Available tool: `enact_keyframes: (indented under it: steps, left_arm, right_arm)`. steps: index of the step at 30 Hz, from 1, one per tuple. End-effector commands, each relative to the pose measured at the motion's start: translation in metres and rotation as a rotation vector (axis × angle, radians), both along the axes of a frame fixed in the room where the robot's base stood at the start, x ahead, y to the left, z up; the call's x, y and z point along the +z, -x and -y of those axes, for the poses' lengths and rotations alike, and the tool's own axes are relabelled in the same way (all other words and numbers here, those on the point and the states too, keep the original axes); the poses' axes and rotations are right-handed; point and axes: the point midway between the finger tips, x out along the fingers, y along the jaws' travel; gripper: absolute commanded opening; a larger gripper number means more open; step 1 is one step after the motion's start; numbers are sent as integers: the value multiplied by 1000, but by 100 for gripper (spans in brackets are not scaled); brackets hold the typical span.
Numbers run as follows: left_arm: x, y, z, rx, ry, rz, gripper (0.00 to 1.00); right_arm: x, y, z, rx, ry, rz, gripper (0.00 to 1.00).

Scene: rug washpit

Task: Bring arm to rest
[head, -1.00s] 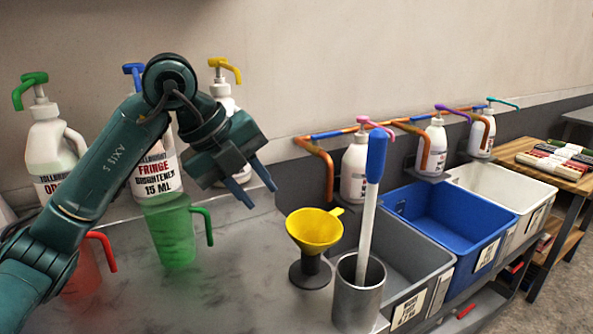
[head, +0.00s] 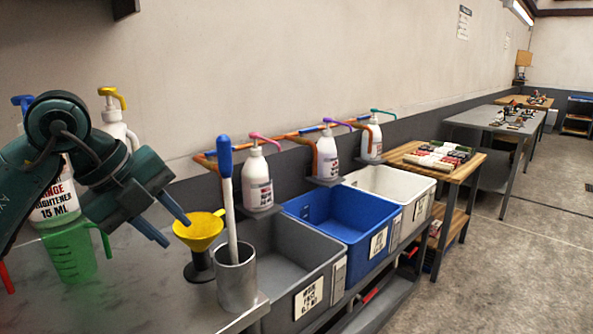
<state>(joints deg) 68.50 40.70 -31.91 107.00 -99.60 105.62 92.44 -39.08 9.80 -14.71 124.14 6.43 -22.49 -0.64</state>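My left gripper (head: 168,228) comes in from the left in the head view. Its two blue fingers are apart with nothing between them, and it hangs above the metal counter (head: 140,302). It appears just left of the yellow funnel (head: 199,231), which sits in a dark stand. A green jug (head: 70,255) stands on the counter below my arm, partly hidden by it. My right gripper is not in the picture.
A metal cup (head: 236,280) holds a blue-handled tool (head: 226,165). Grey (head: 290,275), blue (head: 345,225) and white (head: 395,190) bins stand beyond it, with pump bottles behind. A wooden table (head: 455,172) follows. The floor (head: 500,260) at right is clear.

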Motion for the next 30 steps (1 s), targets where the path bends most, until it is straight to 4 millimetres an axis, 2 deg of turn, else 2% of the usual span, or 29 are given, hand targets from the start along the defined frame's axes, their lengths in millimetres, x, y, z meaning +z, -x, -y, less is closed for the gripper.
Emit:
enact_keyframes:
  steps: [3, 8, 12, 16, 20, 23, 26, 29, 30]
  left_arm:
    - [-17, 11, 39, -175, 148, -47, 29]
    - [-27, 32, 88, -367, 402, -85, 29]
    - [-23, 54, 126, -481, 717, -103, 29]
    - [-6, 66, 149, -462, 1110, -91, 29]
    - [3, 57, 145, -251, 1484, -45, 29]
    - [-10, 40, 127, 33, 1689, -9, 29]
    - [-48, 28, 100, 393, 1791, 6, 29]
    - [-108, 31, 73, 792, 1774, -15, 29]
    - [-137, 39, 63, 950, 1734, -36, 29]
  right_arm:
    - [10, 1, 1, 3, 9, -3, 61]
    - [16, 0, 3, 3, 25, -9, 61]
    - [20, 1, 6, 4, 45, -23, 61]
    - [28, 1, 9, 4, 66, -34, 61]
    - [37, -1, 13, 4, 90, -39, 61]
    - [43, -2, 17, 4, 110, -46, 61]
    - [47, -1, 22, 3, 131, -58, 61]
    - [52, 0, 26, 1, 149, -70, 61]
    - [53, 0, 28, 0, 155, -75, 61]
